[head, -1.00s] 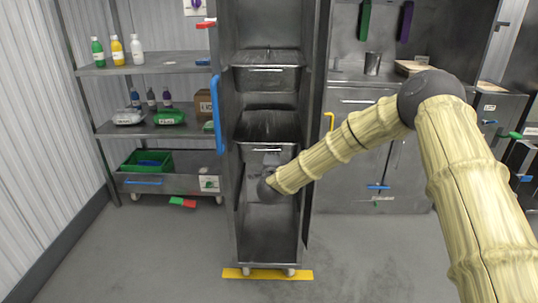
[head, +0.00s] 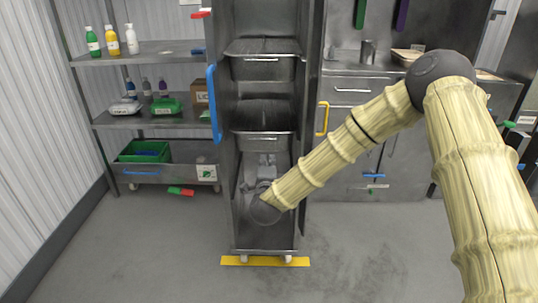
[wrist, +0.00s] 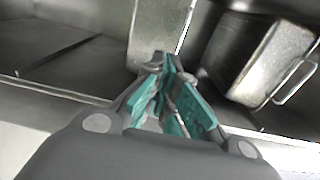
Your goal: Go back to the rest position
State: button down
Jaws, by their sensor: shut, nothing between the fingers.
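My gripper (wrist: 168,85) shows in the wrist view with teal finger pads drawn together and nothing between them. In the head view my arm reaches down to the left, and its end is at the lower part of a tall open metal cabinet (head: 312,170). A metal pan (head: 262,148) sits in the cabinet just above my wrist. Another metal pan (head: 263,70) sits higher up. In the wrist view a metal pan with a wire handle (wrist: 265,60) is to the right of the fingers.
A metal shelf rack (head: 150,122) with bottles and packets stands to the left. A green bin (head: 145,150) is on its bottom level. A counter with drawers (head: 350,90) is behind my arm at right. A yellow strip (head: 265,261) lies below the cabinet. The floor in front is clear.

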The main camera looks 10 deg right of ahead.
jog(key=s+d+f+n+g+y, duration=0.15)
jog(key=s+f+n+g, duration=0.45)
jog(key=s+f, duration=0.9)
jog(key=s+d+f+n+g+y, duration=0.1)
jog(key=s+f+n+g+y, duration=0.45)
jog(key=s+f, duration=1)
jog(key=s+d+f+n+g+h, duration=0.1)
jog(key=s+d+f+n+g, duration=0.15)
jog(key=s, duration=0.55)
jog(key=s+d+f+n+g+h, duration=0.2)
jog(key=s+d+f+n, duration=0.15)
jog(key=s, duration=0.55)
jog(key=s+d+f+n+g+h, duration=0.15)
jog(key=s+d, duration=0.25)
jog(key=s, duration=0.4)
notch_tip(320, 180, up, 19)
jog(key=p, duration=1.9)
jog(key=shift+r+p, duration=0.2)
jog(key=shift+p, duration=0.15)
